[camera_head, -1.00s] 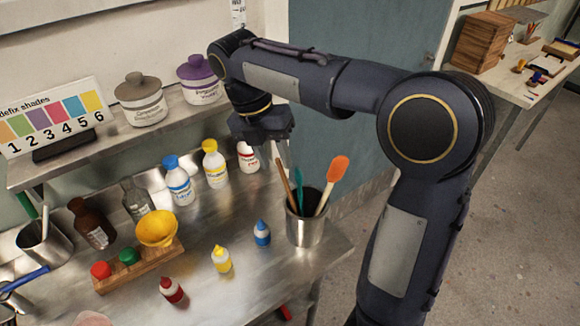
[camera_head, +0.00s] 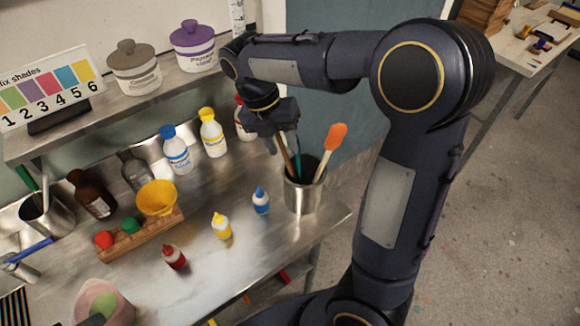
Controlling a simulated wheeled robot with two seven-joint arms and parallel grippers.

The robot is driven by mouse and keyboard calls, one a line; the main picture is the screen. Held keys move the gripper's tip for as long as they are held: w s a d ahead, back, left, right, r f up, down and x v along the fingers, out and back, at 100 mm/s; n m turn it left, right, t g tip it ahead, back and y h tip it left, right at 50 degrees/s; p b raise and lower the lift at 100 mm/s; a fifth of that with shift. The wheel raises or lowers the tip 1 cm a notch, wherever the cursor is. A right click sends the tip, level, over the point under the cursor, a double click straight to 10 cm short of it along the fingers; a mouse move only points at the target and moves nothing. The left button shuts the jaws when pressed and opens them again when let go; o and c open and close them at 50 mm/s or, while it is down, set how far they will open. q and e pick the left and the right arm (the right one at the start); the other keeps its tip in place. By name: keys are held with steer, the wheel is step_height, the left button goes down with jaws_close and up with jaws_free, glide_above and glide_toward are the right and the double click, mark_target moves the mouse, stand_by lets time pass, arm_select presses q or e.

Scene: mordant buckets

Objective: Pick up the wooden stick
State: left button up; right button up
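The wooden stick (camera_head: 287,163) is a thin brown rod. It leans in a steel cup (camera_head: 303,194) at the right end of the metal bench, together with a teal tool (camera_head: 298,164) and an orange-headed spatula (camera_head: 336,138). My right gripper (camera_head: 282,147) points down just above the cup, at the stick's upper part. One finger shows left of the stick with a gap between them, so it looks open. The other finger is hard to make out, and the stick's top is hidden by the gripper. My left gripper is not in view.
Small blue (camera_head: 261,201), yellow (camera_head: 221,226) and red (camera_head: 174,257) bottles stand left of the cup. A wooden block (camera_head: 140,237) carries a yellow funnel (camera_head: 157,198). Taller bottles (camera_head: 176,150) line the back below a shelf with jars (camera_head: 134,68). The bench edge is close on the right.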

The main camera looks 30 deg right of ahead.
jaws_close()
steer(key=shift+r, duration=0.15)
step_height(320, 180, up, 18)
steer(key=p, duration=0.1)
stand_by(0.7)
steer(key=shift+p, duration=0.55)
